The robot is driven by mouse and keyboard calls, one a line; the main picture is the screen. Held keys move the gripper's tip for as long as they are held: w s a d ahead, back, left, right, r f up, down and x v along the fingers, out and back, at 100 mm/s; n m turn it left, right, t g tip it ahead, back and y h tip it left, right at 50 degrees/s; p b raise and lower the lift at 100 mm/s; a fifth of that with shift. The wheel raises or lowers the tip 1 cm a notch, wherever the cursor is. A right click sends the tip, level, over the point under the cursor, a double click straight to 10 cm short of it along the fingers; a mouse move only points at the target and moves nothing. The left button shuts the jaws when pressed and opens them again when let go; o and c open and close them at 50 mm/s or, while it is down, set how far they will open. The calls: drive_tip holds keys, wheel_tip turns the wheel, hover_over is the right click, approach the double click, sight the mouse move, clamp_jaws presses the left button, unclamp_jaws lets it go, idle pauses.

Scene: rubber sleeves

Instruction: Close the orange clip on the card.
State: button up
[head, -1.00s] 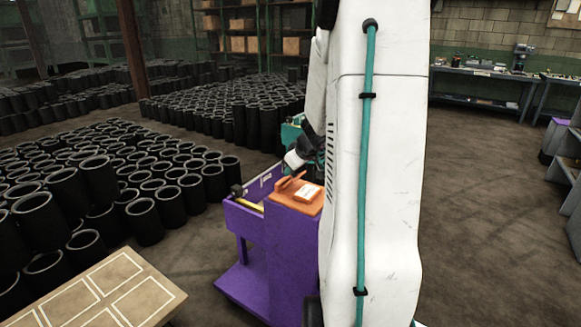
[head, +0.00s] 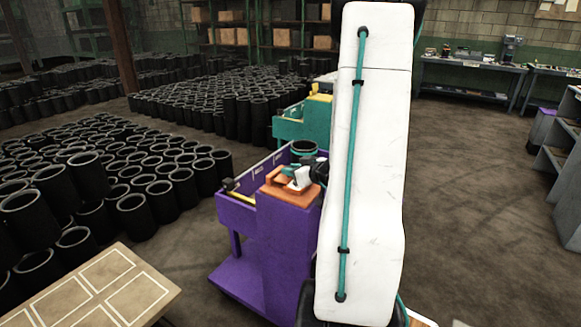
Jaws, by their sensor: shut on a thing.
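The orange clip (head: 280,173) sits on an orange board (head: 288,193) on top of the purple cart's near post. My gripper (head: 293,174) is low over this board, at the clip's right side, and is shut on the clip. The fingertips are small and dark here, so the exact grip is hard to see. A white patch beside the gripper may be the card or part of my wrist; I cannot tell which. Whether the clip touches the card is hidden.
The purple cart (head: 283,240) has an open tray with a black sleeve (head: 304,148) at its back. A teal cart (head: 288,126) stands behind. Many black sleeves (head: 110,170) cover the floor at left. A marked table (head: 95,290) is front left.

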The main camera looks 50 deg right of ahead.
drive_tip(key=shift+s+f+t, duration=0.15)
drive_tip(key=shift+f+t, duration=0.2)
drive_tip(key=shift+t, duration=0.15)
drive_tip(key=o, duration=1)
drive_tip(key=v, duration=0.8)
drive_tip(key=shift+f, duration=0.15)
